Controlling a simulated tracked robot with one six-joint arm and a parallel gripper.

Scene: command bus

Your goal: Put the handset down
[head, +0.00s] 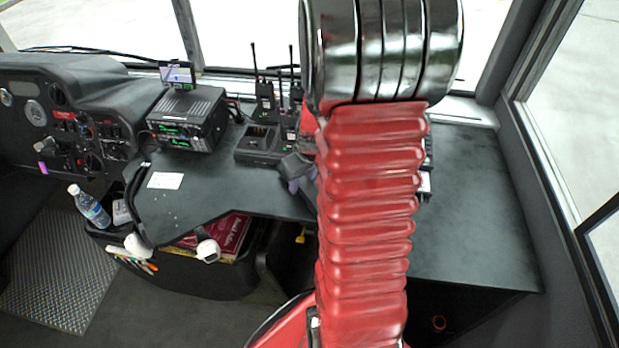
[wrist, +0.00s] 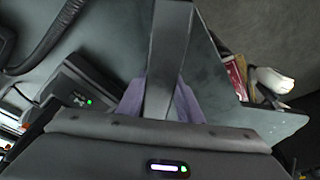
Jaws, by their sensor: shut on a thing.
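The handset (wrist: 170,60) is a long dark grey bar in the wrist view. My gripper (wrist: 160,103) is shut on it, with a purple finger on each side. The bar runs from between the fingers toward the top of the picture, over the dark counter. In the head view, my red arm hides most of the gripper; only a purple fingertip (head: 301,184) and a dark grey block, likely the handset's end, show at the arm's left edge. I cannot tell whether the handset touches the counter (head: 225,182).
A black charger (head: 257,146) sits left of the gripper, its front slot apparently empty; upright radios (head: 265,98) stand behind. A radio set (head: 188,119) with green displays is further left. A white card (head: 165,180) lies on the counter. The counter's right part (head: 475,205) is clear.

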